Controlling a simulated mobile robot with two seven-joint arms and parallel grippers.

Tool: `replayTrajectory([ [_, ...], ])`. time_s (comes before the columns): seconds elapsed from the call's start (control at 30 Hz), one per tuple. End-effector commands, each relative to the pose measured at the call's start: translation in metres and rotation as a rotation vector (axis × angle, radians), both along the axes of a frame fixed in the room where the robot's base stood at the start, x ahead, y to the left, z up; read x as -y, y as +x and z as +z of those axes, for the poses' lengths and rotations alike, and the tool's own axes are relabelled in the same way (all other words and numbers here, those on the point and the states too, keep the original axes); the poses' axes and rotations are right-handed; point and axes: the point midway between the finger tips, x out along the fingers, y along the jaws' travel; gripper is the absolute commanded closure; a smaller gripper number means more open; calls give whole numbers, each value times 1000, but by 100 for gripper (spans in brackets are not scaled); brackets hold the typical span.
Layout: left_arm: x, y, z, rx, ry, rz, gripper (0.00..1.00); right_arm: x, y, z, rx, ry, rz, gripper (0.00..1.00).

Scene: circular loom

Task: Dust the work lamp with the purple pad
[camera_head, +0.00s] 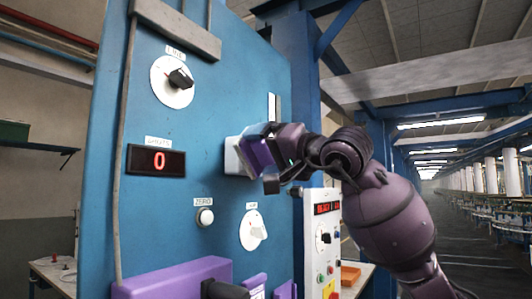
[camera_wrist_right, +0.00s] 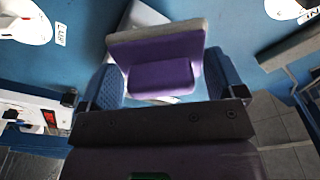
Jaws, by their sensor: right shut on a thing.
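My right gripper (camera_head: 268,154) is shut on the purple pad (camera_head: 260,150), beside the blue panel. In the right wrist view the pad (camera_wrist_right: 160,78) shows purple with a pale grey edge, between the two blue fingers of the gripper (camera_wrist_right: 164,85). A white housing (camera_head: 233,157), which looks like the work lamp, sits on the panel's right part just behind the pad. The pad overlaps it in the head view; I cannot tell whether they touch. In the wrist view a white part (camera_wrist_right: 146,15) shows behind the pad, mostly hidden. My left gripper is not in view.
The blue panel (camera_head: 215,100) carries an upper dial (camera_head: 172,82), a red display reading 0 (camera_head: 156,161), a ZERO button (camera_head: 205,216) and a lower dial (camera_head: 253,230). Purple fixtures (camera_head: 170,280) stick out below. A control box (camera_head: 327,240) stands right of the panel.

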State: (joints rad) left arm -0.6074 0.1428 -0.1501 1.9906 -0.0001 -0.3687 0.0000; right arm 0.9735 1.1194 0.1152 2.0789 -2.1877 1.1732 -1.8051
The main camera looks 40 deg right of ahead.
Motion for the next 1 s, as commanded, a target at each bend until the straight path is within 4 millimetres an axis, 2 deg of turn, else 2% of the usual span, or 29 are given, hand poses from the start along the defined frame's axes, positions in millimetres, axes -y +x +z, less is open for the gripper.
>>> replayTrajectory([
  [1.0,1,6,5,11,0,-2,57,-6,14,0,0,1,0,30],
])
